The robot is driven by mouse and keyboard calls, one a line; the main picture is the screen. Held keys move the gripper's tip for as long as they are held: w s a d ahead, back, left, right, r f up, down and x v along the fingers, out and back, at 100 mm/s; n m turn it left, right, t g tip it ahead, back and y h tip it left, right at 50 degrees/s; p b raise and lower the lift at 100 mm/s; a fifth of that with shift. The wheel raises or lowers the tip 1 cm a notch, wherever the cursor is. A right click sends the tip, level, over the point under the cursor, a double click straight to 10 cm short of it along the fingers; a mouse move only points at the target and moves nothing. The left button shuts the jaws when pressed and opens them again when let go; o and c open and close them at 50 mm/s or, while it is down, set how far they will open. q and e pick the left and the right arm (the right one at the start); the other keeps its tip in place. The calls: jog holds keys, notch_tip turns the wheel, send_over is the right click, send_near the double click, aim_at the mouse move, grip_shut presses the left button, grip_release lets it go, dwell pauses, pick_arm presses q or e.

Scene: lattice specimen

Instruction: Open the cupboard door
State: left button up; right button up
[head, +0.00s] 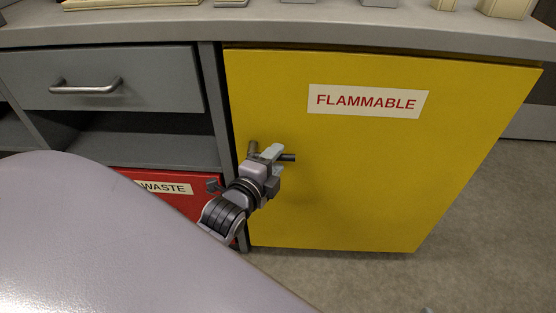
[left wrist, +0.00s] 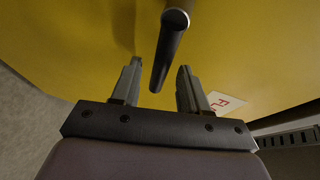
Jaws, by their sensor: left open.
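The cupboard door (head: 370,165) is yellow with a "FLAMMABLE" label (head: 367,101) and looks shut. Its dark bar handle (head: 288,157) is near the left edge of the door, partly hidden behind my left gripper (head: 270,152). In the left wrist view the handle (left wrist: 170,50) reaches down between the two fingers of my left gripper (left wrist: 158,80). The fingers are open, one on each side of the bar, with gaps visible in that view. I cannot tell how deep the bar lies between them. My right gripper is not in view.
A grey drawer (head: 130,77) with a metal handle (head: 86,88) is left of the door, above an open shelf. A red "WASTE" front (head: 205,206) is below. The grey worktop (head: 290,34) overhangs the door. Floor (head: 480,225) to the right is clear.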

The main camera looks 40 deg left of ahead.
pick_arm(q)
jog(key=shift+x, duration=1)
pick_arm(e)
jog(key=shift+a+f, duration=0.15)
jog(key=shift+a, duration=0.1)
